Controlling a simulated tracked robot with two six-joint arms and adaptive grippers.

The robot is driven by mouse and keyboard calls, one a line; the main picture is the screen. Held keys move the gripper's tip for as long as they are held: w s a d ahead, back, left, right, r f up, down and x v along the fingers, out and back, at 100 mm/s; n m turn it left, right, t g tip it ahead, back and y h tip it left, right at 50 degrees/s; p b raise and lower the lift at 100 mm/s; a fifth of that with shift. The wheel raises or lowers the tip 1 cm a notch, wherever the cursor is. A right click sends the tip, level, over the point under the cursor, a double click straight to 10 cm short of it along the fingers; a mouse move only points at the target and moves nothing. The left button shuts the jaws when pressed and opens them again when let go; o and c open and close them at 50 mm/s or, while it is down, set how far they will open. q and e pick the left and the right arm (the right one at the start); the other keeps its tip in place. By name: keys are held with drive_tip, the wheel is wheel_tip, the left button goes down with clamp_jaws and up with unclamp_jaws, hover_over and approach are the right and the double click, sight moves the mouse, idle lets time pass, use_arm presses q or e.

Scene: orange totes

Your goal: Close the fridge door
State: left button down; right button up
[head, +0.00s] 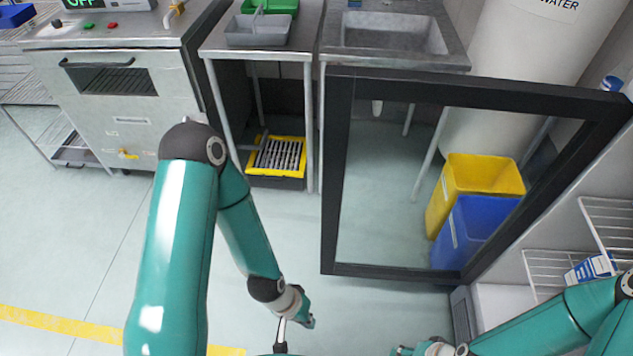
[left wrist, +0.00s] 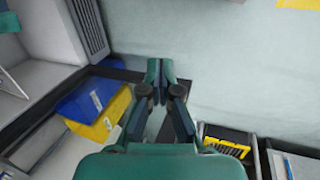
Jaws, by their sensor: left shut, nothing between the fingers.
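The fridge door (head: 336,180), a dark-framed glass panel, stands wide open in the middle of the head view. The open fridge's wire shelves (head: 545,268) show at the right edge. A dark strip behind the fingers looks like the door frame; contact cannot be told.
A yellow bin (head: 480,172) and a blue bin (head: 478,225) show through the glass. A steel sink (head: 395,55), a side table (head: 305,50) and a black and yellow crate (head: 275,182) stand at the back. The floor left of the door is clear.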

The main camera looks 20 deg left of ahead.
drive_tip(key=shift+o, duration=1.2)
drive_tip(key=shift+f, duration=0.2)
drive_tip(key=shift+o, duration=1.1)
wheel_tip(320, 180, down, 5)
drive_tip(key=b, duration=0.5)
drive_tip(key=shift+f, duration=0.1)
use_arm(q)
drive_tip(key=w+a+f+n+b, duration=0.3)
drive_tip(key=w+a+f, duration=0.2)
drive_tip(key=w+f, duration=0.25)
drive_tip(key=w+a+n+t+h+b, duration=0.1)
drive_tip(key=w+a+n+h+b, duration=0.2)
drive_tip(key=w+b, duration=0.45)
drive_tip(key=w+a+r+m+t+h+b, duration=0.1)
drive_tip(key=w+a+r+t+h+b, duration=0.25)
drive_tip(key=w+a+r, duration=0.45)
drive_tip(key=w+a+r+t+h+b, duration=0.4)
drive_tip(key=w+r, duration=0.3)
drive_tip(key=r, duration=0.4)
drive_tip(key=w+d+t, duration=0.1)
drive_tip(key=w+d, duration=0.5)
drive_tip(key=d, duration=0.3)
drive_tip(key=shift+s+d, duration=0.25)
drive_tip(key=shift+s, duration=0.85)
drive_tip(key=shift+s+d, duration=0.2)
drive_tip(key=shift+s, duration=0.9)
use_arm(e)
wheel_tip(320, 180, down, 17)
